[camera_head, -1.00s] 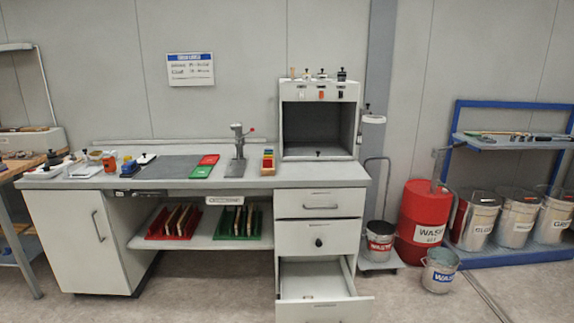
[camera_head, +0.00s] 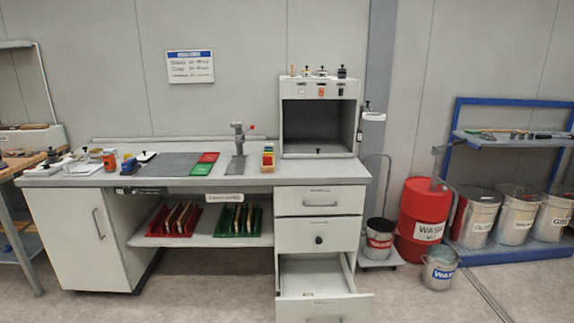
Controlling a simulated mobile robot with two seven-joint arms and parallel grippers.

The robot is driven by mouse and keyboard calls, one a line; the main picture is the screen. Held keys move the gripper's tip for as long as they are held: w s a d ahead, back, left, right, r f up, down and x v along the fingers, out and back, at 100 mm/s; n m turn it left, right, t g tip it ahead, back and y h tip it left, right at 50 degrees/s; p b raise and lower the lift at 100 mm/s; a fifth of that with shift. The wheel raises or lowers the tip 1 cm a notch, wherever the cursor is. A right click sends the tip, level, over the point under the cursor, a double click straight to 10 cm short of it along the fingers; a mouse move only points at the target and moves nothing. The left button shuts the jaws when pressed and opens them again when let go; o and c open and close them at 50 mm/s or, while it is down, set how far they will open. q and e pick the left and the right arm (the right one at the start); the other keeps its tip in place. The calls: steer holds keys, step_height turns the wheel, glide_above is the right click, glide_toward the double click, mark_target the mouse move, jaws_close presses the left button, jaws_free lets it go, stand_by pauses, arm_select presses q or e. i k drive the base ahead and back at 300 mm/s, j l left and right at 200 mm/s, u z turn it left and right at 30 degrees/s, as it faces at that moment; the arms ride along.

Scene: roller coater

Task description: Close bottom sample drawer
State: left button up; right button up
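The bottom sample drawer (camera_head: 324,306) is pulled out of the drawer unit at the right end of the white workbench (camera_head: 60,181). Its inside shows, with a small item on its floor that is too small to tell. The lower edge of its front is close to the bottom of the picture. Above it, the middle drawer (camera_head: 340,235) with a black knob and the top drawer (camera_head: 340,201) with a bar handle are shut. Neither of my grippers is in view.
A grey cabinet (camera_head: 284,120) stands on the bench above the drawers. A waste bucket (camera_head: 380,243), a red drum (camera_head: 405,225) and a small bucket (camera_head: 440,275) stand right of the drawers. The floor (camera_head: 215,290) left of the open drawer is clear.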

mark_target(336, 299)
steer(key=i+l+u, duration=0.2)
steer(key=i+l, duration=0.3)
steer(key=i+l+u, duration=0.2)
steer(key=i+l, duration=0.3)
steer(key=i+l+u, duration=0.2)
steer(key=i+l, duration=0.25)
steer(key=l, duration=0.25)
